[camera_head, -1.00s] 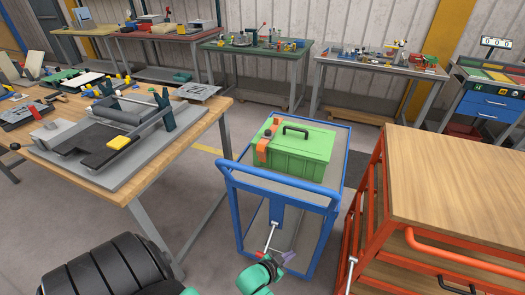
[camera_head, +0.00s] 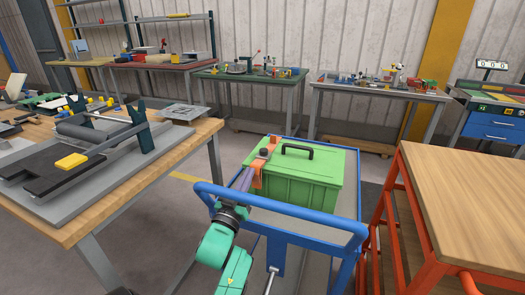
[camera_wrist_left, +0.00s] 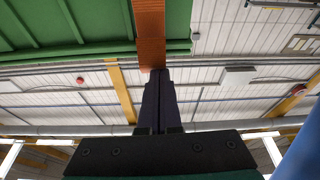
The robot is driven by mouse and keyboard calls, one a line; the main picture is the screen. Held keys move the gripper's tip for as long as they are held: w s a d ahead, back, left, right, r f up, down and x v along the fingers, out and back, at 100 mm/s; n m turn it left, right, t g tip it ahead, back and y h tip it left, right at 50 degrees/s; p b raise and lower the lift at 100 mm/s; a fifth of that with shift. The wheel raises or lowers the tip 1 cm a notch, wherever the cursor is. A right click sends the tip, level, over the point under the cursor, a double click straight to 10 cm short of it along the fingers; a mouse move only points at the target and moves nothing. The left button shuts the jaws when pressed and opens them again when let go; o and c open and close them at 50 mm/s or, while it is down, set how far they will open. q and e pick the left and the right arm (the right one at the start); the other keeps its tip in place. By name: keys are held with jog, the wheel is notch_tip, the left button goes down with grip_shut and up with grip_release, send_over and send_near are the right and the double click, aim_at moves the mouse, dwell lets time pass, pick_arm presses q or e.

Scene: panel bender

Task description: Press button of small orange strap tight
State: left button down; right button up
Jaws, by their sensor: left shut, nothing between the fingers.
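A green box (camera_head: 300,182) with a black handle stands on the blue trolley (camera_head: 280,226). An orange strap (camera_head: 257,170) runs over the left part of the box, with a small dark piece (camera_head: 264,153) on its top. It also shows in the left wrist view (camera_wrist_left: 151,38), running down the green wall. My left gripper (camera_head: 246,174) reaches over the trolley's handle rail, its fingers shut and empty. In the left wrist view its fingertips (camera_wrist_left: 157,72) are at the strap's lower end; I cannot tell whether they touch it. My right gripper is not in view.
The trolley's blue handle rail (camera_head: 290,213) lies beneath my left arm. A wooden-topped orange cart (camera_head: 465,190) stands close on the right. A workbench (camera_head: 180,160) with a grey device stands on the left. Other tables line the back wall.

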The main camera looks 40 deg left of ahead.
aim_at(259, 157)
pick_arm(q)
jog(key=x, duration=0.3)
jog(key=p+x, duration=0.1)
jog(key=x, duration=0.2)
jog(key=r+x, duration=0.1)
jog(key=x, duration=0.2)
jog(key=shift+s+d, duration=0.15)
jog(key=shift+w, duration=0.25)
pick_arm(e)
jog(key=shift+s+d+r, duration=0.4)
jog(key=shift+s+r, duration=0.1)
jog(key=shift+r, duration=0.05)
